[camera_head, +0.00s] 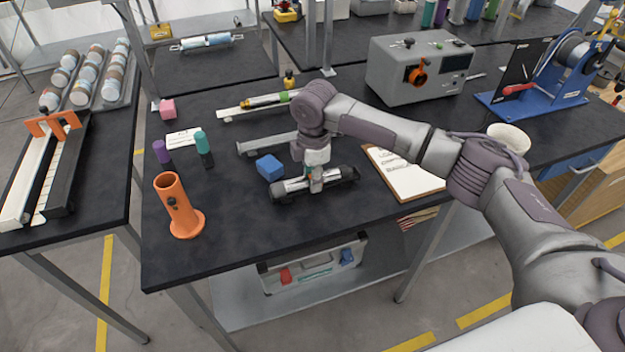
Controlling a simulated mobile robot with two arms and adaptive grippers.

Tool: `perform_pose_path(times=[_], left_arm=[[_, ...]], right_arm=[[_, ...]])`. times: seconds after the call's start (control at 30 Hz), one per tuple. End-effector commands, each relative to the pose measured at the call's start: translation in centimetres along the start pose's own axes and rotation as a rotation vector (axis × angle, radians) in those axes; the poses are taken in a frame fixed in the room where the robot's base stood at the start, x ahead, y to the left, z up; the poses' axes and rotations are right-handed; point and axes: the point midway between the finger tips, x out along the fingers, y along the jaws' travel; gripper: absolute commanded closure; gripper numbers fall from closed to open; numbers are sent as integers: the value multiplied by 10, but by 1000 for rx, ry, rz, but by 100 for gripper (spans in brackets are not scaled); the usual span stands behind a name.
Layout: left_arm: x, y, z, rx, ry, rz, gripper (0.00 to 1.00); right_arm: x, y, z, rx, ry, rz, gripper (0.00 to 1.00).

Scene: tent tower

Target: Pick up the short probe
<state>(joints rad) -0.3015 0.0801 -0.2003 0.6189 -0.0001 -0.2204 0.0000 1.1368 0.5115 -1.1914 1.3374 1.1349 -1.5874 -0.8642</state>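A short silver cylinder with dark ends (292,187), which looks like the short probe, lies level near the front middle of the black table (240,225). My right gripper (316,184) points down at its middle, with the fingertips at the cylinder. The fingers hide part of it, and the picture is too small to show whether they grip it. A longer slim tool with a yellow part and a green part (265,100) lies in a pale rack farther back. My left gripper is not in view.
An orange tube stand (178,207) is at the front left. A clipboard (402,172) lies to the right, a grey instrument box (420,68) behind. An empty grey rack (265,144) lies behind the block.

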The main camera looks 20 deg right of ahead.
Motion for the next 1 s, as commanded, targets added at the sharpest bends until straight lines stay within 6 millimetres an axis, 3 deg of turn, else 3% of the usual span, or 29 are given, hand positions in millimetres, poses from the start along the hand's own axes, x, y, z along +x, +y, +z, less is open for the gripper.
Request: perform_pose_path(times=[0.03, 0.13, 0.57, 0.83, 1.0], left_arm=[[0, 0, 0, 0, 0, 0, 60], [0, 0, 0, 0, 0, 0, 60], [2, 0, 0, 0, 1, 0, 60], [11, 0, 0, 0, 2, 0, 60], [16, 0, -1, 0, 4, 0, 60]], right_arm=[[0, 0, 0, -1, 0, 0, 86], [0, 0, 0, -1, 0, 0, 100], [-6, 1, 0, -1, 1, 2, 100], [-43, 4, 0, -1, 3, 6, 100], [-66, -28, 27, 1, 0, 4, 100]])
